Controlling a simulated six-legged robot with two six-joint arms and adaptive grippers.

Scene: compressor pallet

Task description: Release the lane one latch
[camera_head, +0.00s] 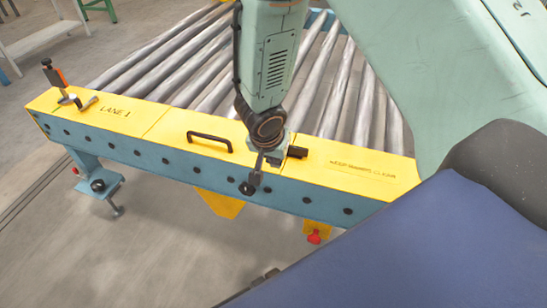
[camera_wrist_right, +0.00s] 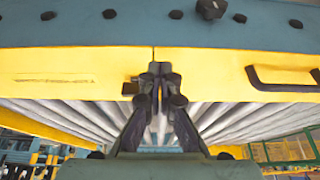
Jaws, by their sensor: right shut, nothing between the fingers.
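The lane one latch (camera_head: 62,84), a clamp with an orange and black upright handle, stands on the left end of the yellow rail top (camera_head: 160,122), beside the LANE 1 lettering. My right gripper (camera_head: 256,180) is shut and empty. It points down at the front edge of the rail, well to the right of the latch and past the black bar handle (camera_head: 209,141). In the right wrist view the shut fingers (camera_wrist_right: 160,70) are in front of the yellow rail near a seam, and the latch is not visible. My left gripper is not in view.
Grey rollers (camera_head: 165,72) lie behind the rail. A small black block (camera_head: 297,152) sits on the rail beside my right gripper. A red knob (camera_head: 314,237) hangs below the rail. The floor (camera_head: 130,255) in front is mostly clear.

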